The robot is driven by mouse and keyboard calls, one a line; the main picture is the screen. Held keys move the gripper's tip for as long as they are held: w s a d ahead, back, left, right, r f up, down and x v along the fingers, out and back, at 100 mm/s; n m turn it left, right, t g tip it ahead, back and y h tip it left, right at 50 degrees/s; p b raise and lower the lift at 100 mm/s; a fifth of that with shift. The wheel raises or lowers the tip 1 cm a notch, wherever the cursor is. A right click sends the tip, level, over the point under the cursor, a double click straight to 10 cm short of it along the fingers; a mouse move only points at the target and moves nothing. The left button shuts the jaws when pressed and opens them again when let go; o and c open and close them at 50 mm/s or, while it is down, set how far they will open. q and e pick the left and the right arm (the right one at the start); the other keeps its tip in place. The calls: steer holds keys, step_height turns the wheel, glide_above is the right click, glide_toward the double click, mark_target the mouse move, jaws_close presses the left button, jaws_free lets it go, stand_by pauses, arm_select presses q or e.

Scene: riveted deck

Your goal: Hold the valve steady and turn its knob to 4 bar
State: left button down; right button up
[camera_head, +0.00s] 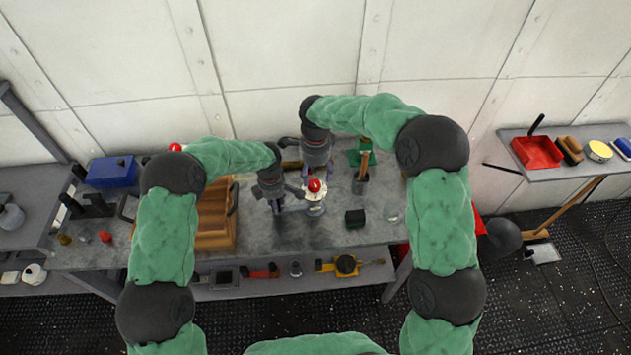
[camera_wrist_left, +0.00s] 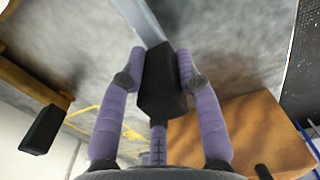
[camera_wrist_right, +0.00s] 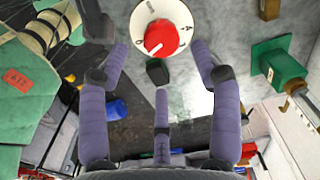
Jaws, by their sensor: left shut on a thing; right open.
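The valve's red knob (camera_head: 315,186) sits on a white dial (camera_head: 314,196) above the workbench. In the right wrist view the red knob (camera_wrist_right: 161,38) has a white mark toward the lower left; the white dial (camera_wrist_right: 141,14) carries markings, some too small to read. My left gripper (camera_head: 281,201) is left of the valve, shut on a black grip (camera_wrist_left: 162,85) at the end of a grey bar (camera_wrist_left: 140,20). My right gripper (camera_head: 316,172) is open above the knob; its fingers (camera_wrist_right: 160,52) are apart on either side, without visible contact.
A wooden box (camera_head: 214,225) stands left of the valve and a small black block (camera_head: 355,217) to its right. A blue box (camera_head: 111,171) is far left.

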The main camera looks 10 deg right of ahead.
mark_target(314, 183)
step_height(314, 183, up, 6)
stand_by(0.4)
steer(key=f+m, duration=0.2)
steer(key=f, duration=0.2)
steer(key=f+m, duration=0.2)
steer(key=f, duration=0.2)
steer(key=f+m, duration=0.2)
steer(key=f, duration=0.2)
steer(key=shift+w+a+m, duration=0.2)
steer(key=shift+w+m, duration=0.05)
steer(key=shift+m, duration=0.15)
stand_by(0.4)
steer(key=c, duration=1.2)
